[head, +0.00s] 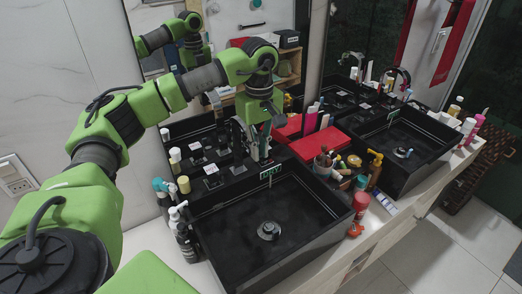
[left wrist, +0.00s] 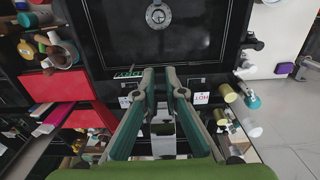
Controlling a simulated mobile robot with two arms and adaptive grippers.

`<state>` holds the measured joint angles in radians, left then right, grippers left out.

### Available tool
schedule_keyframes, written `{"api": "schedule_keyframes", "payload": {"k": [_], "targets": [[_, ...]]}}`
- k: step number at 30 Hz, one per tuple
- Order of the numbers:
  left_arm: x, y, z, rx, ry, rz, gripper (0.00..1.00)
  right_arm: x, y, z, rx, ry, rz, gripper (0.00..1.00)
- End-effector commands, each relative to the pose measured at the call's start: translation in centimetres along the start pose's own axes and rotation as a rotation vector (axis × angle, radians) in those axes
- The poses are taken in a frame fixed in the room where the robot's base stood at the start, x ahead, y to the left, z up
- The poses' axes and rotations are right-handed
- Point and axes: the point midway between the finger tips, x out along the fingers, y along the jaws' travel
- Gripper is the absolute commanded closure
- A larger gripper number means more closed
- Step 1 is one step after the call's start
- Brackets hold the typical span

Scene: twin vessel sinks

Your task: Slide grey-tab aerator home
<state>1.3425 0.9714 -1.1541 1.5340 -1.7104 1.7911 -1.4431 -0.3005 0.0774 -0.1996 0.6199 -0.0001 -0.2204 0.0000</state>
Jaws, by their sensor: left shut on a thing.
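My left gripper (head: 263,153) points down at the back rim of the near black sink (head: 215,241), beside the dark arched faucet (head: 238,138). In the left wrist view its two fingers (left wrist: 160,78) come close together near the sink's rim. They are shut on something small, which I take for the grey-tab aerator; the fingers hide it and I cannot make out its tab. A grey metal part (left wrist: 162,132) shows between the fingers. A small green label (head: 271,171) stands close by on the rim. My right gripper is in neither view.
Bottles (head: 183,232) and several small jars stand left of the sink. A red box (head: 306,146) and a cup of brushes (head: 323,163) stand between the two sinks. The far sink (head: 402,145) is to the right. A mirror is behind the counter. The near basin is clear around its drain (head: 269,230).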

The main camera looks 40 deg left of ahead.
Motion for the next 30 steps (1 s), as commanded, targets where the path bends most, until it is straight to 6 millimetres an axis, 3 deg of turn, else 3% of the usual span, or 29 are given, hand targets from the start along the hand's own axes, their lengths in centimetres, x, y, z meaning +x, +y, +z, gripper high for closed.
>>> {"api": "schedule_keyframes", "payload": {"k": [8, 9, 11, 23, 30], "targets": [[0.0, 0.0, -0.1, 0.0, 0.0, 0.001, 1.0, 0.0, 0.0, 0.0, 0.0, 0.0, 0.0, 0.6], [0.0, 0.0, -0.1, 0.0, 0.0, 0.001, 0.82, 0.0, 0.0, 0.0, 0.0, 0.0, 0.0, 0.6], [0.0, 0.0, -0.1, 0.0, 0.0, 0.001, 0.7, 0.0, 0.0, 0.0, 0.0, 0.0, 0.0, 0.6], [-0.4, 0.0, -0.1, 0.0, 0.0, 0.001, 0.7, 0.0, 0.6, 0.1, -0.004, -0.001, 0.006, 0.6], [-4.5, 0.2, -0.1, -0.001, 0.001, 0.005, 0.7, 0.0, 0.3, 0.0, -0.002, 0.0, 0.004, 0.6]]}}
